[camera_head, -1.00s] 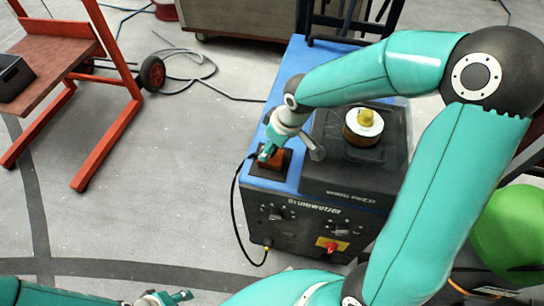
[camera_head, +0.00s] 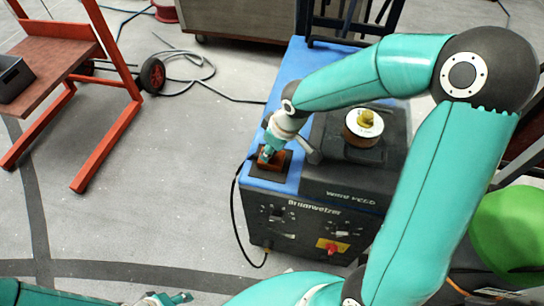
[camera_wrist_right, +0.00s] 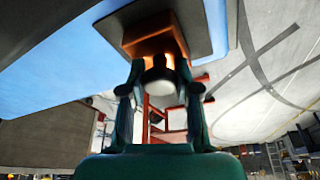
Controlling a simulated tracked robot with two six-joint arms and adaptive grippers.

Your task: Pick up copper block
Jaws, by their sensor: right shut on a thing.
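The copper block (camera_head: 275,161) is a small orange-brown block on a dark square pad (camera_head: 284,170) at the left front of the welding machine's blue top. My right gripper (camera_head: 267,154) reaches down to it and is shut on it. In the right wrist view the copper block (camera_wrist_right: 155,45) sits between the fingertips of the right gripper (camera_wrist_right: 158,66), against the dark pad (camera_wrist_right: 205,25). I cannot tell whether it is clear of the pad. My left gripper (camera_head: 170,298) shows only in part at the bottom edge, away from the block.
The welding machine (camera_head: 300,222) carries a wire spool (camera_head: 363,127) on its dark cover, right of my right gripper. A black cable hangs down its left side. A red cart (camera_head: 110,130) with a dark bin (camera_head: 12,78) stands at left. Open floor lies between.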

